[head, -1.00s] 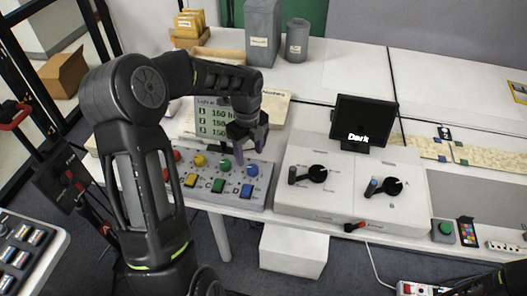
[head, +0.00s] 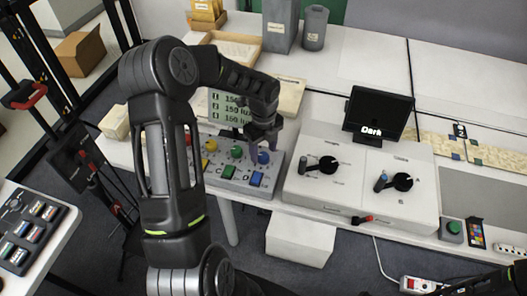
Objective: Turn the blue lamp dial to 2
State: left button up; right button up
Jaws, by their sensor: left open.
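The blue dial (head: 263,158) is a round knob at the right end of the top row on the grey lamp panel (head: 229,188). My left gripper (head: 263,146) is open, its purple-grey fingers pointing down right above the blue dial. Whether they touch it or straddle it is unclear. Green (head: 237,152) and yellow (head: 211,145) dials sit to its left. The dial's pointer and scale are too small to read. A display (head: 232,107) behind shows several lines near 150, partly hidden by my arm. My right arm (head: 490,284) shows dark at the lower right corner; its jaws are unclear.
A white console (head: 345,205) with two black rotary knobs stands right of the panel, with a black screen (head: 378,113) reading "Dark" behind it. Square buttons, including a blue one (head: 256,179), line the panel's front. Grey containers (head: 314,28) stand at the back.

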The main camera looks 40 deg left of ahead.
pick_arm(q)
jog(key=shift+f, duration=0.85)
jog(key=shift+c, duration=0.5)
grip_shut()
